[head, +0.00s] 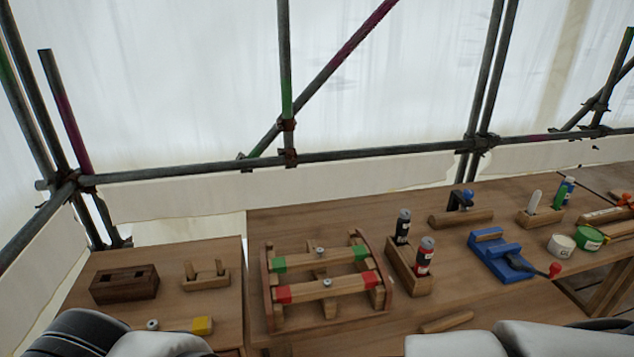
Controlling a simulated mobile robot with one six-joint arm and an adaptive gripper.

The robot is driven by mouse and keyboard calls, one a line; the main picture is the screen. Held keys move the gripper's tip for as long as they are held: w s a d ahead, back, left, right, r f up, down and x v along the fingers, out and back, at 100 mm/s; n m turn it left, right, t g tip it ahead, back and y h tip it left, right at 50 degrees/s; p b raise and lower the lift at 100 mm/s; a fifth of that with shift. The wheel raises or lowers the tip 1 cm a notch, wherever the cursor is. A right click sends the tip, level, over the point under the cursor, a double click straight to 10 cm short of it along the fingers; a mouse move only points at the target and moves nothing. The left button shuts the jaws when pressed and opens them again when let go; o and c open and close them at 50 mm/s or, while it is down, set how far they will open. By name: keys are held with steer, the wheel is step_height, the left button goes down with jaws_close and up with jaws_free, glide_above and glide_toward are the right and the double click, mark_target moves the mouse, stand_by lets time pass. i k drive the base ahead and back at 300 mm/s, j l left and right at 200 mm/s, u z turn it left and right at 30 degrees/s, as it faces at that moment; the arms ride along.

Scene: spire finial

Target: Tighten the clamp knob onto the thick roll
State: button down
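A small black clamp with a blue knob (468,194) stands on a wooden bar (450,219) at the back of the right-hand table. A blue device (494,248) with a lever ending in a red ball (555,270) lies in front of it. A wooden rack (268,289) at centre holds a green-ended bar (342,257) and a red-ended bar (343,286), each with a small silver knob-like part. A white roll-like item (561,246) and a green and white one (590,238) are at right. I cannot tell which is the thick roll. My gripper is not in view.
A wooden block (414,277) holds a black and a red canister. A dark slotted block (124,286), a pegged holder (205,277) and a yellow-ended piece (202,325) are on the left table. Scaffold poles (330,157) run behind. Bare tabletop (480,300) lies before the blue device.

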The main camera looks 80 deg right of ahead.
mark_target(468, 195)
steer(key=z, duration=3.75)
